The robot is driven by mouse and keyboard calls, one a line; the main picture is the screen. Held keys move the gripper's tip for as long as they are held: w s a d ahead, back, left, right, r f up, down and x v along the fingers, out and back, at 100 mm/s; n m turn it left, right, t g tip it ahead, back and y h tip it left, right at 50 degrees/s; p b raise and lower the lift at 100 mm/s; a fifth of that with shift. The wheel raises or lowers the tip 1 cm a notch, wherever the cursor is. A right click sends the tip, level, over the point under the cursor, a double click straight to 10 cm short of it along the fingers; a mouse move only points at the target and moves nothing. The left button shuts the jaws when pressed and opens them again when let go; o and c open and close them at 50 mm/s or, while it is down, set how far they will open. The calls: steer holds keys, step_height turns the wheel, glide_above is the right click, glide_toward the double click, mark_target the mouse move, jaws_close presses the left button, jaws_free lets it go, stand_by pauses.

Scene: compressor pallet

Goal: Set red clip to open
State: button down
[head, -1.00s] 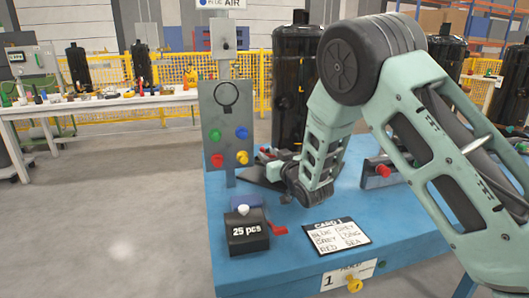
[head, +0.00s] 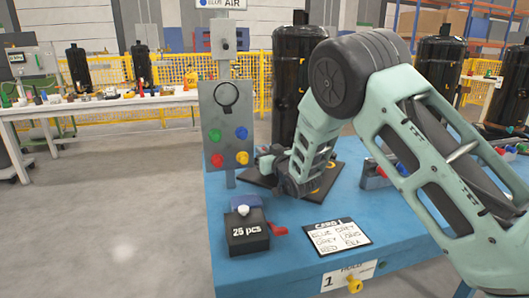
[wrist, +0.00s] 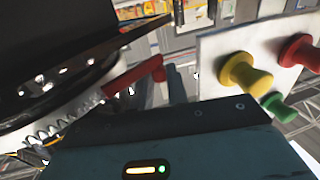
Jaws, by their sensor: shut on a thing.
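The red clip (wrist: 135,76) shows in the wrist view as a slim red lever with a thicker end. It lies beside a coil spring at the foot of the black compressor (wrist: 50,60). In the head view my arm hides the clip. My gripper (head: 268,160) is at the left front foot of the black compressor (head: 297,85), close above its dark base plate (head: 330,178). It is shut on the red clip, though the fingertips are largely hidden in both views.
A grey panel (head: 217,105) with coloured knobs stands just left of my gripper; its yellow knob (wrist: 245,75) is near in the wrist view. On the blue pallet (head: 300,255) are a black "25 pcs" box (head: 246,235), a card (head: 337,235) and a red-handled part (head: 376,175).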

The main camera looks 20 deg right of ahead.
steer(key=shift+s+a+n+g+y, duration=0.1)
steer(key=shift+s+n+g+y, duration=0.3)
steer(key=shift+n+y, duration=0.55)
steer(key=shift+s+n+g+y, duration=0.25)
steer(key=shift+n+g+y, duration=0.35)
steer(key=shift+y, duration=0.65)
steer(key=shift+s+a+n+g+y, duration=0.1)
steer(key=shift+s+n+g+y, duration=0.25)
steer(key=shift+n+y, duration=0.6)
steer(key=c, duration=1.4)
jaws_free()
steer(key=shift+m, duration=0.3)
steer(key=shift+a, duration=0.1)
steer(key=shift+f, duration=0.1)
